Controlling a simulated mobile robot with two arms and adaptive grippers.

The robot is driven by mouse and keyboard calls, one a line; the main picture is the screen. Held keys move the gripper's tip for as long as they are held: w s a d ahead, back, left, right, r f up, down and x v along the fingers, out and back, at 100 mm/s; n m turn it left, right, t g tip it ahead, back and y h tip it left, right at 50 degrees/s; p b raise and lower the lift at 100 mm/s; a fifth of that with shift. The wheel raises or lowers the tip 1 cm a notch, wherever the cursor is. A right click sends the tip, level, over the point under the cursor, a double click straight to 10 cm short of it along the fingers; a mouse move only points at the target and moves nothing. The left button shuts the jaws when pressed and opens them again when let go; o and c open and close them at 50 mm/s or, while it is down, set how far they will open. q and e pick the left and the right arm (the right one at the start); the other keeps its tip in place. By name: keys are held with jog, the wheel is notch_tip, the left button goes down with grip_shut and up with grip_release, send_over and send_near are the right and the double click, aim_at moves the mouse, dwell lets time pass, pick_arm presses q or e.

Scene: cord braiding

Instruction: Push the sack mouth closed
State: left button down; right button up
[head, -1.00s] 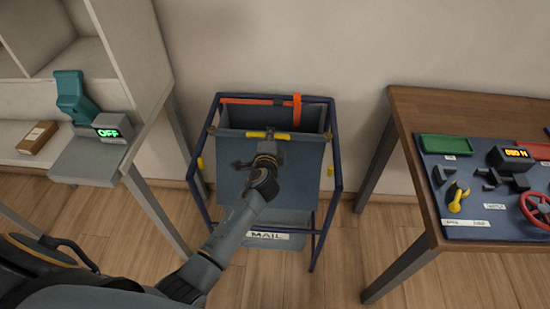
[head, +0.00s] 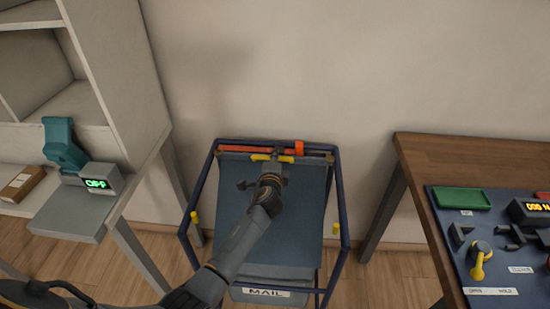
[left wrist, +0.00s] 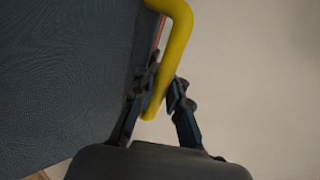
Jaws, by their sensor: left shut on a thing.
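The blue-grey mail sack (head: 235,215) hangs in a dark blue tubular frame, with a MAIL label (head: 263,292) low on its front. Its mouth is nearly shut: the front edge with the yellow handle (head: 261,157) lies close to the red-orange bar (head: 240,149) at the back, and only a thin gap shows. My left gripper (head: 275,162) is at the mouth's front edge, shut on the yellow handle. The left wrist view shows the fingers on either side of the yellow handle (left wrist: 176,45), with the dark sack cloth to the left. My right gripper is not in view.
A grey shelf unit with a teal device (head: 62,145) and a box reading OFF (head: 97,182) stands at left. A wooden table (head: 420,170) with a panel of controls stands at right. The wall is close behind the sack frame.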

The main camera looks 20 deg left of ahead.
pick_arm(q)
jog(key=c, duration=1.3)
grip_release()
jog(key=shift+r, duration=0.15)
jog(key=shift+c, duration=0.2)
jog(key=shift+s, duration=0.1)
jog(key=v, duration=1.2)
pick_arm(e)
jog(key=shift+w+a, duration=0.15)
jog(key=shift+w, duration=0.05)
